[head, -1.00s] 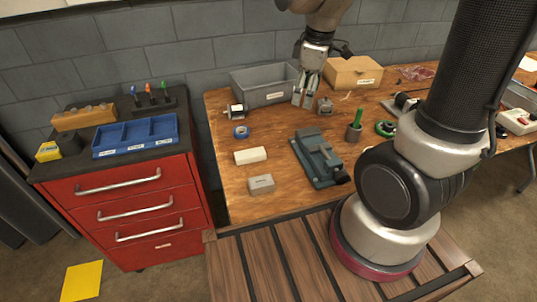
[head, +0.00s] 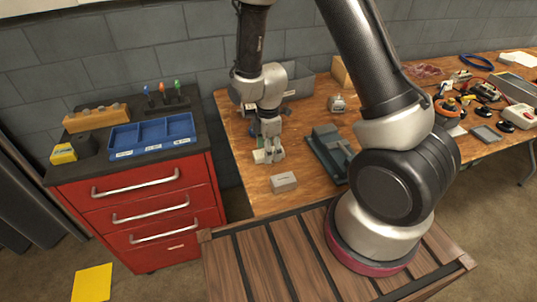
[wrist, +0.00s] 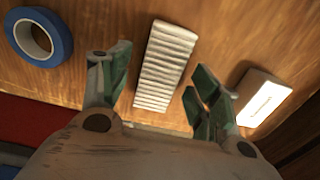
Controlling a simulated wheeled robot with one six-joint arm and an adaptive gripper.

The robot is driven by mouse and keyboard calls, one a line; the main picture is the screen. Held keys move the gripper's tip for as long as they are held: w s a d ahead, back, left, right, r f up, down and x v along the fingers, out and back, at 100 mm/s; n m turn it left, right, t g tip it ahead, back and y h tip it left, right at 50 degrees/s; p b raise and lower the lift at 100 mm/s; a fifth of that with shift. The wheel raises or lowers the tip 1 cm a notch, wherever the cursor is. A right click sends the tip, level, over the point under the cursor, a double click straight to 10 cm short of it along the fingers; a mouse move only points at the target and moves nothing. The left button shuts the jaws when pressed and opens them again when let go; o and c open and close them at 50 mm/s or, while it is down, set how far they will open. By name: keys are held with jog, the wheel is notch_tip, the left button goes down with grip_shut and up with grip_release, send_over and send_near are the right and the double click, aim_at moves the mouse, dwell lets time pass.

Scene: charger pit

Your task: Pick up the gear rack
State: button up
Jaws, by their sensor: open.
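The gear rack (wrist: 167,62) is a pale block with a row of ridges along its top. It lies flat on the wooden workbench (head: 240,188). In the wrist view it lies between the two fingers of my gripper (wrist: 160,76), with a gap to each finger. My gripper is open and empty. In the head view my gripper (head: 268,154) points down over the rack, which is mostly hidden behind the fingers.
A small labelled block (head: 284,182) lies close to the right finger, also in the wrist view (wrist: 263,98). A blue tape roll (wrist: 39,36) lies to the left. A grey-green vise (head: 328,150) stands to the right. The red drawer cabinet (head: 140,215) stands left of the bench.

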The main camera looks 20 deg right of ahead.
jog(key=shift+f, duration=0.35)
jog(key=c, duration=1.1)
jog(key=shift+c, duration=0.2)
notch_tip(320, 180, up, 10)
